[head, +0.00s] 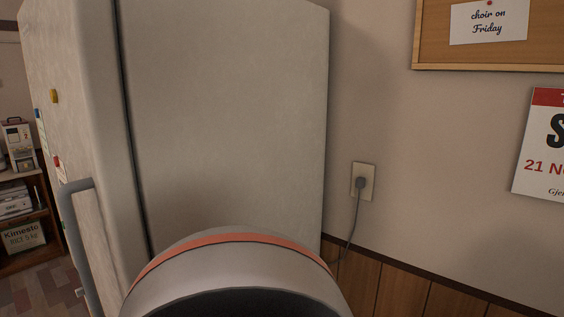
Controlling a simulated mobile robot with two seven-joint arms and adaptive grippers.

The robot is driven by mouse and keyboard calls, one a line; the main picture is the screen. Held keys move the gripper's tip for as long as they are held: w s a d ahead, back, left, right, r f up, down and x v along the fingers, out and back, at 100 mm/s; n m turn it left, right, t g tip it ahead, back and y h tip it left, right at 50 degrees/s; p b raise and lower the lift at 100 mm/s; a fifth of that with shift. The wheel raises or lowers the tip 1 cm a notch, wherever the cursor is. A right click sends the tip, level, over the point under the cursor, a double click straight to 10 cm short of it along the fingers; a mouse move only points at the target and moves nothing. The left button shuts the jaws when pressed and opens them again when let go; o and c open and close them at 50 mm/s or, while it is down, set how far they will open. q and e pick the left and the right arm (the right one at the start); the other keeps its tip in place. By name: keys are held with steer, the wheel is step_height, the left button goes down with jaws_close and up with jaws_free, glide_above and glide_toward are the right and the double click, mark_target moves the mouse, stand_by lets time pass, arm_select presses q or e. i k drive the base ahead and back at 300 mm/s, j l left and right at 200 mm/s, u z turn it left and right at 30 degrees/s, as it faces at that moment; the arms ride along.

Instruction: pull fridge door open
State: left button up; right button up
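The fridge (225,110) stands at the left and centre of the head view, seen from its side. Its door (75,110) faces left and looks shut against the body, with a thin dark seam between them. A grey bar handle (72,225) runs down the door front and leaves the picture at the bottom. A small pale piece shows beside the lower handle; I cannot tell what it is. Neither of my grippers can be made out. A large grey rounded part with an orange band, likely my own arm link, fills the bottom centre and hides the fridge's lower side.
A wall outlet (363,181) with a plugged-in cord is right of the fridge. A cork board (430,35) and a calendar (540,145) hang on the wall. A shelf (25,205) with boxes stands at far left, with patterned floor (45,290) before it.

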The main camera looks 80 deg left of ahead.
mark_target(70, 51)
steer(key=u, duration=3.25)
